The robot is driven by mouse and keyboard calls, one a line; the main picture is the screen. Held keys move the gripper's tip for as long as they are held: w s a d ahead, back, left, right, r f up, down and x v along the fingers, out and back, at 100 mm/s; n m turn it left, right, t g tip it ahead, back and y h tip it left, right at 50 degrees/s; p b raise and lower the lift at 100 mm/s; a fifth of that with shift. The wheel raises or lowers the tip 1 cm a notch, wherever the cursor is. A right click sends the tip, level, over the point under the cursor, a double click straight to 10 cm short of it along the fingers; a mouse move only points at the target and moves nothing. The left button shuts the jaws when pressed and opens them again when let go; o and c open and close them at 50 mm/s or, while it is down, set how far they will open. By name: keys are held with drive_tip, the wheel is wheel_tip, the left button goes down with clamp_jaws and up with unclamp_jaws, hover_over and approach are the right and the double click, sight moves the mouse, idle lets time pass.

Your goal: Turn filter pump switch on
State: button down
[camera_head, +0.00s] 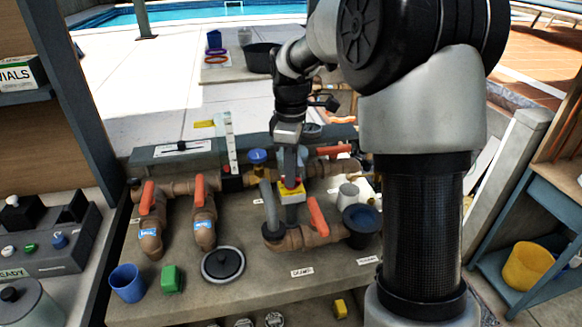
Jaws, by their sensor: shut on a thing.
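Brown pipes with red-orange valve handles (148,197) stand left and right of the switch. A grey hose (268,203) rises close beside it. A blue cup (127,283), a green block (172,279) and a round dark lid (223,264) lie on the bench's front. A control panel (45,245) stands left.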

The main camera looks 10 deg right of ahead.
drive_tip(key=m+p, duration=0.2)
drive_tip(key=m, duration=0.4)
drive_tip(key=shift+r+m, duration=0.1)
drive_tip(key=shift+m, duration=0.2)
drive_tip(key=m+p, duration=0.1)
drive_tip(key=m, duration=0.5)
drive_tip(key=shift+m, duration=0.3)
drive_tip(key=c, duration=1.8)
unclamp_jaws()
drive_tip(key=shift+o, duration=0.2)
wheel_tip(320, 180, up, 17)
drive_tip(key=p, duration=0.2)
drive_tip(key=shift+r, duration=0.15)
drive_tip(key=shift+r, duration=0.1)
